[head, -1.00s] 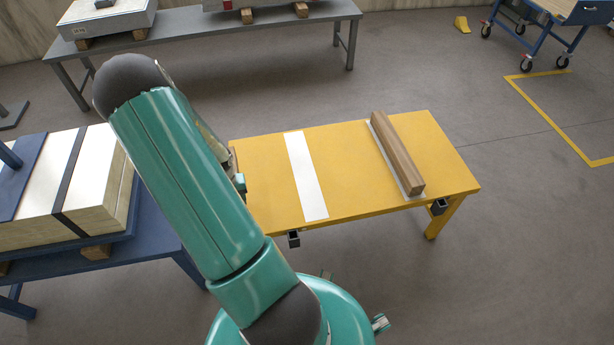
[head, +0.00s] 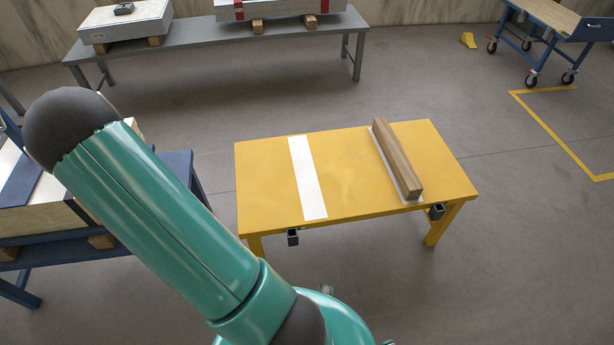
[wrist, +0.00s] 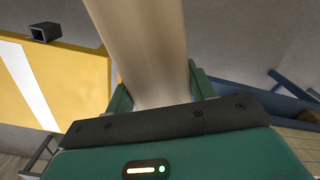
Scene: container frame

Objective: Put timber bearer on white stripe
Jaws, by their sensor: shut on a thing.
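A pale timber bearer (wrist: 142,50) is between the green fingers of my gripper (wrist: 160,92) in the wrist view, and the gripper is shut on it. Its far end runs out of the top of that view. The bare white stripe (head: 307,178) lies on the left half of the yellow table (head: 345,165) in the head view. The stripe also shows at the left of the wrist view (wrist: 27,85), to the left of the held bearer and apart from it. In the head view my gripper and the held bearer are hidden behind my arm or out of frame.
A second, browner timber bearer (head: 398,160) lies on another white strip (head: 411,200) on the table's right half. Dark brackets (head: 293,237) stick out from the table's front edge. A blue table (head: 175,165) with a crate stands left. A grey bench (head: 205,37) stands behind.

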